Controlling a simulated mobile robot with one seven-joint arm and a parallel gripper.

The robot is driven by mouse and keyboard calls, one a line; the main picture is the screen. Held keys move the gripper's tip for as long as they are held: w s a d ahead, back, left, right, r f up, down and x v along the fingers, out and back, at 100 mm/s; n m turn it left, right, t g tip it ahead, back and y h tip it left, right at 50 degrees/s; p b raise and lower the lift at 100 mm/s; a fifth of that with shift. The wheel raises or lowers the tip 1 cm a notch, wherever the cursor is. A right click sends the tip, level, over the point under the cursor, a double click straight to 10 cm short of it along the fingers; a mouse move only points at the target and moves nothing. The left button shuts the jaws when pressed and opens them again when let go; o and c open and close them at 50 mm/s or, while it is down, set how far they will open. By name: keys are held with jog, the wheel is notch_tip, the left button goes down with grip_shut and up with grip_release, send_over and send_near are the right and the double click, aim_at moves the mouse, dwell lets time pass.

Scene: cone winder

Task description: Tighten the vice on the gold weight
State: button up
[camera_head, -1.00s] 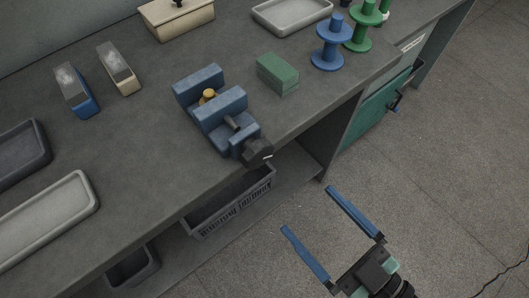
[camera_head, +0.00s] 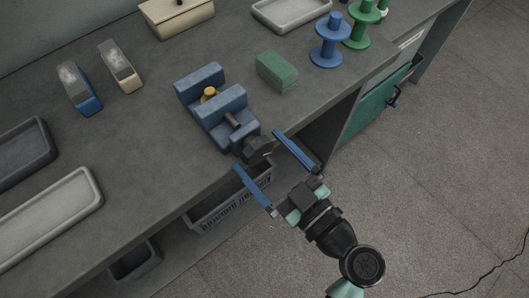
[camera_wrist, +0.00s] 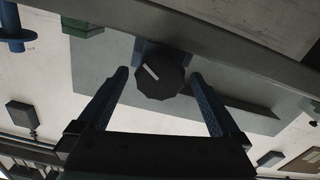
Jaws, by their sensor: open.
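The blue vice (camera_head: 222,103) stands on the grey workbench, its jaws at the back and its black knob (camera_head: 259,149) at the bench's front edge. The gold weight (camera_head: 208,94) sits between the vice jaws; whether both jaws touch it I cannot tell. My gripper (camera_head: 256,150) is open, its two blue fingers pointing at the knob, one on each side. In the wrist view the dark faceted knob (camera_wrist: 160,80) with a pale line on its face lies between and just beyond the fingertips (camera_wrist: 160,74). The fingers appear apart from the knob.
A green block (camera_head: 277,72) lies right of the vice, with blue (camera_head: 329,45) and green (camera_head: 361,28) spools beyond it. A grey crate (camera_head: 232,208) sits below the bench edge, under my gripper. Trays (camera_head: 48,222) lie at the left.

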jog(key=c, duration=1.3)
jog(key=shift+m+b, duration=0.4)
jog(key=shift+m, duration=0.9)
jog(key=o, duration=1.3)
jog(key=b+v, duration=0.1)
jog(key=v, duration=1.2)
